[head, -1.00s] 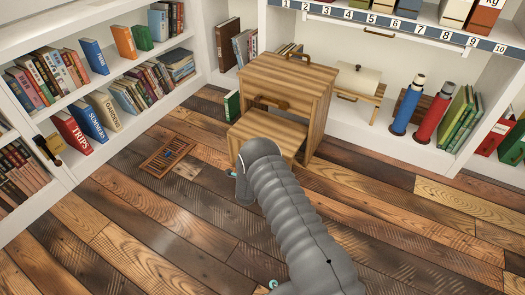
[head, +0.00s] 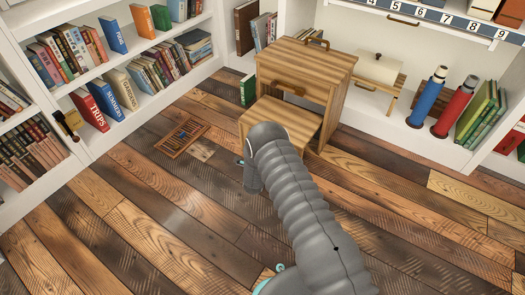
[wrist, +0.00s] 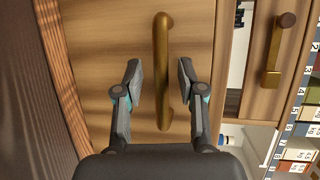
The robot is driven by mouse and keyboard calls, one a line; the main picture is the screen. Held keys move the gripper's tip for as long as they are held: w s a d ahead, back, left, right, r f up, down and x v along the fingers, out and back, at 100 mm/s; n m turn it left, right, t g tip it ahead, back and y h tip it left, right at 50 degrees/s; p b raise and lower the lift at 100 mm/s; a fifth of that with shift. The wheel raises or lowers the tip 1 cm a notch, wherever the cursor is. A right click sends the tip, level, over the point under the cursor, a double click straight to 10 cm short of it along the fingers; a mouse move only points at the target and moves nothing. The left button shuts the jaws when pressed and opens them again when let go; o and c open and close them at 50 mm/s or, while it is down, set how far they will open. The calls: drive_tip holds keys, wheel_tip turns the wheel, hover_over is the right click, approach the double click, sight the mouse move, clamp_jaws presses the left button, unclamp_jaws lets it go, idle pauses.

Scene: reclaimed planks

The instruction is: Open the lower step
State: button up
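The wooden step unit (head: 320,75) stands in front of the shelves. Its low lower step (head: 275,115) juts out at the front, and its front face is hidden behind my arm in the head view. In the wrist view a wooden panel (wrist: 100,50), seemingly the lower step's front, carries a long brass handle (wrist: 163,60). My gripper (wrist: 161,82) is open, with one finger on each side of the handle. A gap shows on both sides, and the fingers do not appear to touch it. My gripper is hidden behind my arm in the head view.
A brown handle (head: 288,88) is on the upper front of the unit. Blue (head: 427,98) and red (head: 453,105) flasks stand on the right shelf.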

drive_tip(key=shift+s, duration=0.1)
drive_tip(key=v, duration=1.2)
